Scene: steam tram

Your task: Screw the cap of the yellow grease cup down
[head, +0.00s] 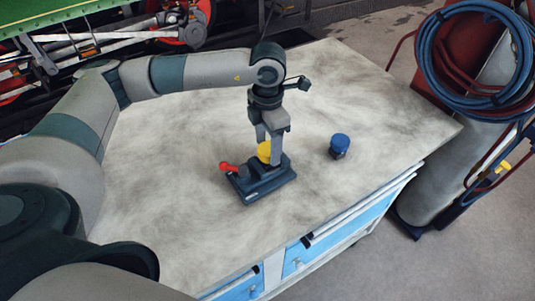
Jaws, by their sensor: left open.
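The yellow grease cup (264,151) stands upright on a dark base block (262,187) on the worktop. My left gripper (268,153) points straight down over the cup, with its open fingers on either side of the yellow cap. One finger hides part of the cap. I cannot tell whether the fingers touch it. A red-handled part (227,167) sits on the left of the same block. My right gripper is not in view.
A separate blue-capped cup (339,145) stands on the worktop (370,110) to the right of the block. The worktop is otherwise clear. A cart with coiled blue hose (430,65) stands beyond the right edge. Tram machinery (110,35) lies behind.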

